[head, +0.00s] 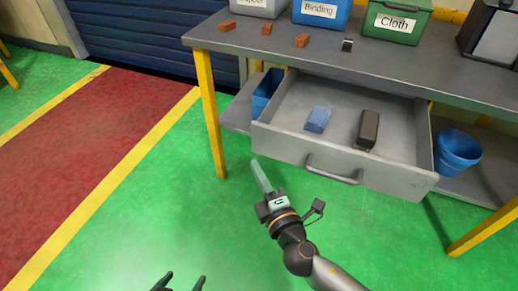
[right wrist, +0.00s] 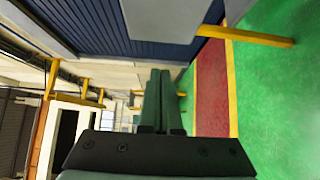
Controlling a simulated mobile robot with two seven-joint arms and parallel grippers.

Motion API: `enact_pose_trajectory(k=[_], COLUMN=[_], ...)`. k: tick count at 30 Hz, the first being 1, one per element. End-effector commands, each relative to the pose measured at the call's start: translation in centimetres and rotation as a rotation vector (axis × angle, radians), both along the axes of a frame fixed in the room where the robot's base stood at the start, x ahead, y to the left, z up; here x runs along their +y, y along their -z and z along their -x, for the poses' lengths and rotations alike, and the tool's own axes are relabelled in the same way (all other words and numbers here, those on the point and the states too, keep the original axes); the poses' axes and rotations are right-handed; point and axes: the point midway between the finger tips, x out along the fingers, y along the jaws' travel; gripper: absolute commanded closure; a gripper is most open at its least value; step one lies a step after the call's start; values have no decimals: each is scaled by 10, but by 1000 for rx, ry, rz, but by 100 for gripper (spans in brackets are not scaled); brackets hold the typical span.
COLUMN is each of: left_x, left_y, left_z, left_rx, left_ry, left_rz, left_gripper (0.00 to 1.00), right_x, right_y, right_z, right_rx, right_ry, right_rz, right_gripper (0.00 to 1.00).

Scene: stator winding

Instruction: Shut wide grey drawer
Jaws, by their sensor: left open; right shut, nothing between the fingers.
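The wide grey drawer (head: 285,146) is pulled out from under the grey workbench in the head view. Its handle (head: 334,173) is a dark bar on the front panel. A blue block (head: 318,119) and a dark block (head: 368,129) lie inside. My right gripper (head: 259,172) is shut and empty, in front of the drawer and left of the handle; contact with the front panel cannot be told. Its closed greenish fingers also show in the right wrist view (right wrist: 160,98). My left gripper (head: 184,284) is open at the bottom edge, away from the drawer.
The workbench top (head: 380,65) carries several brown blocks, a blue Binding bin (head: 321,13) and a green Cloth bin (head: 397,22). A blue bucket (head: 458,150) stands on the lower shelf, right of the drawer. A yellow leg (head: 210,115) stands at the left. Green floor in front is clear.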

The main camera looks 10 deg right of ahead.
Motion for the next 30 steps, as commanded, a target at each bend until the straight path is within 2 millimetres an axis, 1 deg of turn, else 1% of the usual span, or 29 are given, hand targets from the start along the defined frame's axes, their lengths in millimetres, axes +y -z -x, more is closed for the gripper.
enact_pose_trajectory(k=[1,5,7,12,16,26,30], left_x=[0,0,-1,-1,-1,-1,-1], left_y=[-1,-1,-2,-2,-2,-2,-1], left_z=[0,0,0,0,0,0,0], left_rx=[-1,-1,-1,0,0,-1,-1], left_ry=[0,1,1,0,0,1,1], left_rz=[0,1,1,1,1,1,1], left_gripper=[8,8,8,8,8,8,8], right_x=[3,8,-1,-11,-14,-14,-16], right_y=[-2,-1,-1,0,1,1,1], right_z=[-11,-32,-42,-58,-62,-62,-66], right_rx=[-3,-2,-2,0,1,1,1], right_ry=[0,0,1,0,0,0,0], right_rz=[-1,-1,4,1,0,-1,-1], right_gripper=[100,100,100,100,100,100,100])
